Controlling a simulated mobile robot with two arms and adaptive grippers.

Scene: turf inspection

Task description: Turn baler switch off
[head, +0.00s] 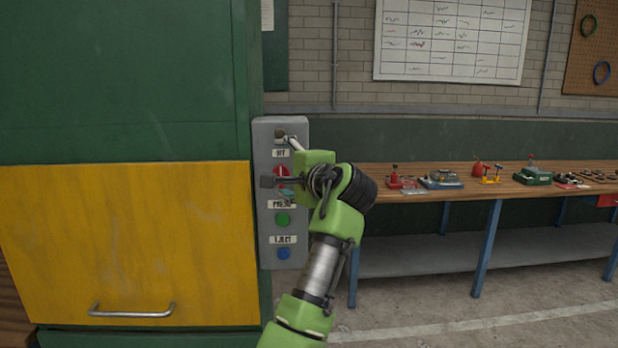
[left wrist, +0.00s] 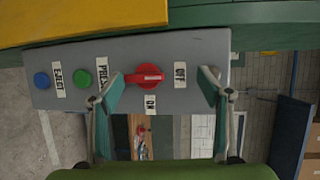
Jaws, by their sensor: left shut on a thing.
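The baler's grey control panel (head: 264,225) is on the side of the green and yellow machine. Its red rotary switch (left wrist: 150,77) has an OFF label (left wrist: 180,74) at one side and an ON label (left wrist: 150,104) at another. In the left wrist view the switch's bar lies along the panel's length, in line with OFF. My left gripper (head: 277,161) is at the panel, its fingers on either side of the red switch and shut on it. In the head view the gripper partly hides the switch (head: 281,171). My right gripper is not in view.
A green button (head: 282,219) and a blue button (head: 283,253) sit lower on the panel. The yellow door (head: 130,240) with a metal handle is at the left. A wooden workbench (head: 450,189) with several small items stands at the right, with clear floor before it.

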